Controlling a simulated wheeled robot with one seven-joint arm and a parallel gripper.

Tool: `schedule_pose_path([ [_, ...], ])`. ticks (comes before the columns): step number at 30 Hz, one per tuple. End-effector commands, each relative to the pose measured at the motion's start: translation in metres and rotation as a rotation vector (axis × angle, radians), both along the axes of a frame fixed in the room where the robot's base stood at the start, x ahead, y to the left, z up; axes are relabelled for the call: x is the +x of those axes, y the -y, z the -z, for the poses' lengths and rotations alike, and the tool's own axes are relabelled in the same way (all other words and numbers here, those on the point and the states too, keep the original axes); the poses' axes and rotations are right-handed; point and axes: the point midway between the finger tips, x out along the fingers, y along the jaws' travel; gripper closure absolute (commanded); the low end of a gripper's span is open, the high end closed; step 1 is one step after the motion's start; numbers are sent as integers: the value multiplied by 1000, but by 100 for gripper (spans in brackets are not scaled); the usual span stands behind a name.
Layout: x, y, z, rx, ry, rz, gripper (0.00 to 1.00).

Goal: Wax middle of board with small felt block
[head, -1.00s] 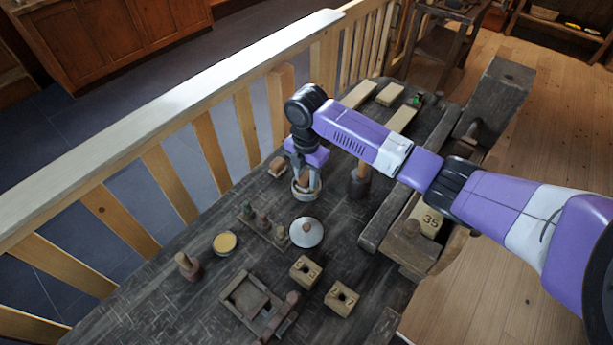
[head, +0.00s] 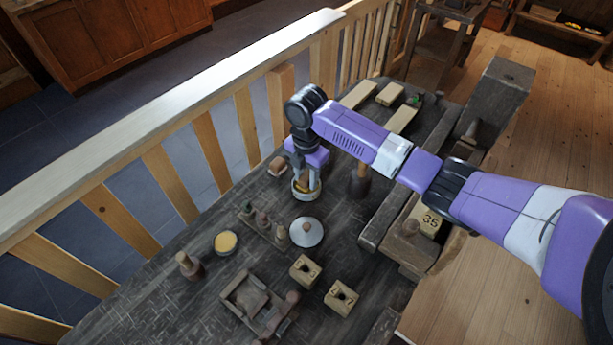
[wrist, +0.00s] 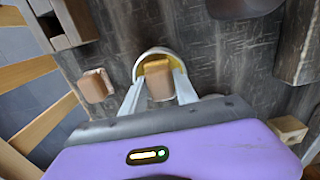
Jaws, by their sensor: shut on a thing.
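My gripper (head: 306,187) points down into a round pale tin (wrist: 139,70) with yellow wax inside. Its fingers are shut on a small tan felt block (wrist: 158,82), which is at the wax within the tin's rim. Whether the block presses on the wax is hard to see. A second, similar block (head: 278,166) lies beside the tin, and also shows at left in the wrist view (wrist: 96,86). A board marked 35 (head: 425,221) lies at the bench's right side. Other pale boards (head: 360,95) lie at the far end; which board is meant is unclear.
A railing (head: 170,110) runs along the left edge.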

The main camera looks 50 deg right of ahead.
Motion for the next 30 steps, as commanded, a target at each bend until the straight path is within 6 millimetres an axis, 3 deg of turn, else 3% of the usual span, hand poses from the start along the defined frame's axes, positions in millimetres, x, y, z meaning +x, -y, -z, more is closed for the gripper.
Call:
schedule_pose_path([
  [12,-1,0,-1,1,-3,0,97],
  [30,0,0,-45,0,-1,0,97],
])
